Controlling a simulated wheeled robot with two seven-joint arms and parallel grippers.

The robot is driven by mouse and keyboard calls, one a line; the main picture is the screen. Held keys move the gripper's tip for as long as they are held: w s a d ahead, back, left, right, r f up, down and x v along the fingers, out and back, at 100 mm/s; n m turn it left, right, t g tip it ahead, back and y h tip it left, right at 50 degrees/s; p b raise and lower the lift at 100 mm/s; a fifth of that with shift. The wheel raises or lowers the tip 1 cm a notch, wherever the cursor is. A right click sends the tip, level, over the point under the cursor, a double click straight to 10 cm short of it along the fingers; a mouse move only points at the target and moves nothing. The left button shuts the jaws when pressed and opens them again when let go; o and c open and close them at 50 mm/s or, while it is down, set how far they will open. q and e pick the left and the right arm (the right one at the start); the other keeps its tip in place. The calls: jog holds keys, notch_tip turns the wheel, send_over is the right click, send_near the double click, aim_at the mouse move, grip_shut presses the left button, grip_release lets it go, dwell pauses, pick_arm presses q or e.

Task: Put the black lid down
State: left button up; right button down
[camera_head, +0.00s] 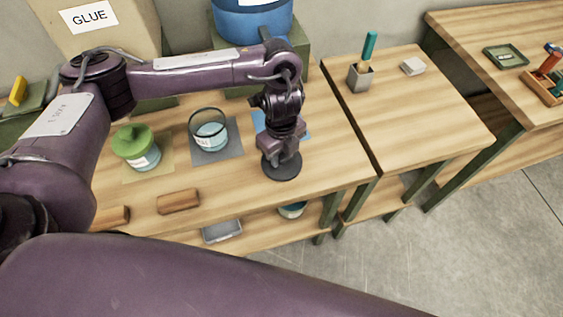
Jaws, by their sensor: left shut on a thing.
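The black lid (281,167) is a dark round disc at the right part of the near wooden table. My left gripper (279,152) points down and is shut on it from above. I cannot tell whether the lid touches the tabletop or hangs just over it. An open jar with a dark rim (210,134) stands on a grey mat to the left of the lid. A second jar with a green lid (136,145) stands on a yellowish mat farther left. My right gripper is not in view.
A blue mat (262,122) lies partly hidden behind my left gripper. A wooden block (178,201) lies at the table's front edge. A side table holds a grey cup (360,77) with a teal-handled tool and a pale block (413,66). Bare wood (335,150) lies right of the lid.

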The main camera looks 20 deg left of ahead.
aim_at(282, 164)
pick_arm(q)
notch_tip(282, 164, down, 3)
jog(key=shift+s+f+b, duration=0.1)
jog(key=shift+f+b, duration=0.1)
jog(key=shift+b, duration=0.25)
jog(key=shift+f, duration=0.4)
jog(key=shift+f, duration=0.15)
jog(key=o, duration=0.7)
jog(key=shift+o, duration=1.2)
